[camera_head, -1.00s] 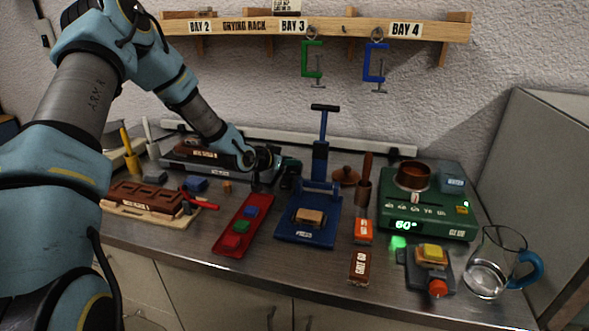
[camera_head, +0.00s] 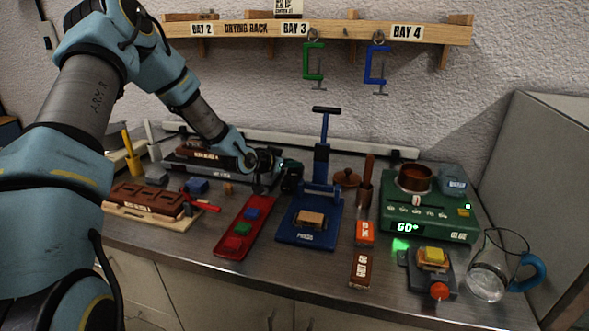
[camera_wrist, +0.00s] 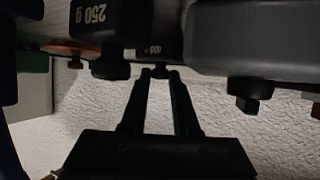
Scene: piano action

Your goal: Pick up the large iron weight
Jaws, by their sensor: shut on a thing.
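My gripper (camera_wrist: 160,74) is shut on the small dark knob of a dark iron weight (camera_wrist: 152,50) in the wrist view. The face of this weight bears small, blurred marking. A black weight marked 250 g (camera_wrist: 95,32) is to its left in that view, with its own knob. A large grey body (camera_wrist: 250,38) with a dark knob is to the right, not between the fingers. In the head view my gripper (camera_head: 262,160) is at the back left of the bench. The weights there are dark and partly hidden, so their sizes are hard to compare.
A blue press (camera_head: 310,222) stands mid-bench, right of a red tray (camera_head: 232,246) with coloured blocks. A green hotplate (camera_head: 430,218) and a glass jug (camera_head: 490,265) are on the right. A brown mould (camera_head: 147,197) lies at left. A wooden rack (camera_head: 350,31) hangs above.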

